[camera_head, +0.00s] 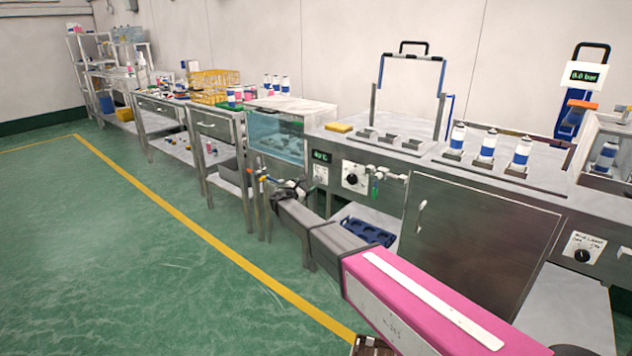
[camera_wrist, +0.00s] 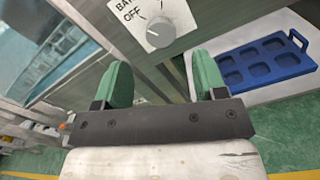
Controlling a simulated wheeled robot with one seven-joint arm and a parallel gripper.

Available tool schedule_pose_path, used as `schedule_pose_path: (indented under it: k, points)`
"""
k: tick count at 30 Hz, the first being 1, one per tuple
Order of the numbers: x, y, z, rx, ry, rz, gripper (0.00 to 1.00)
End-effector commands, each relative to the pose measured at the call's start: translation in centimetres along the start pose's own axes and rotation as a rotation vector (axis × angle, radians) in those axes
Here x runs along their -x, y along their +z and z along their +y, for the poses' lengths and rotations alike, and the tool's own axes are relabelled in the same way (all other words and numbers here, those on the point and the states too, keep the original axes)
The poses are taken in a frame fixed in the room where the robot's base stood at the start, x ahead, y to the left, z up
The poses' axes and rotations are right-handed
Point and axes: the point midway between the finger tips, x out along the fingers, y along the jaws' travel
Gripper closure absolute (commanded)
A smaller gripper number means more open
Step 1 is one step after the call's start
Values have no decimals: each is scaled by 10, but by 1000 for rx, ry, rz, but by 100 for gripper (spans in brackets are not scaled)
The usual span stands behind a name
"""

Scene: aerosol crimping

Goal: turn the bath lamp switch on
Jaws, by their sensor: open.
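The bath lamp switch (camera_wrist: 159,31) is a round light-grey knob on a pale plate at the top of the wrist view. The plate reads "BAT", cut off by the frame, and "OFF" to the knob's left. Any "ON" mark is out of view. My gripper (camera_wrist: 163,72) is open and empty, with its two green fingers on either side below the knob. The knob lies ahead of the fingertips, apparently apart from them. In the head view my gripper (camera_head: 286,187) is small and dark at the arm's end, left of a small labelled plate (camera_head: 320,174) on the bench front.
A larger dial (camera_head: 353,178) and taps with a green handle (camera_head: 375,187) are right of the plate. A glass water bath (camera_head: 277,136) stands to the left. A blue tray (camera_head: 367,231) lies on the shelf below. The green floor left of the yellow line is clear.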

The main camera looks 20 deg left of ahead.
Motion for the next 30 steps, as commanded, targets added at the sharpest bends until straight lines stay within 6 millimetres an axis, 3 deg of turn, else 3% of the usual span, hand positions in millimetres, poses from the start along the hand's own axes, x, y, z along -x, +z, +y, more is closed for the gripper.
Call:
schedule_pose_path:
  k: [9, 14, 21, 22, 26, 30]
  points:
    - [-57, -1, 1, -1, -1, 1, 35]
    - [-69, 0, 0, -1, -1, 1, 35]
    - [-70, 0, 0, -1, -1, 1, 35]
    - [-70, 0, 0, -1, -1, 1, 38]
    - [-70, 0, 0, -1, -1, 1, 81]
    - [-69, 0, 0, -2, -1, 1, 84]
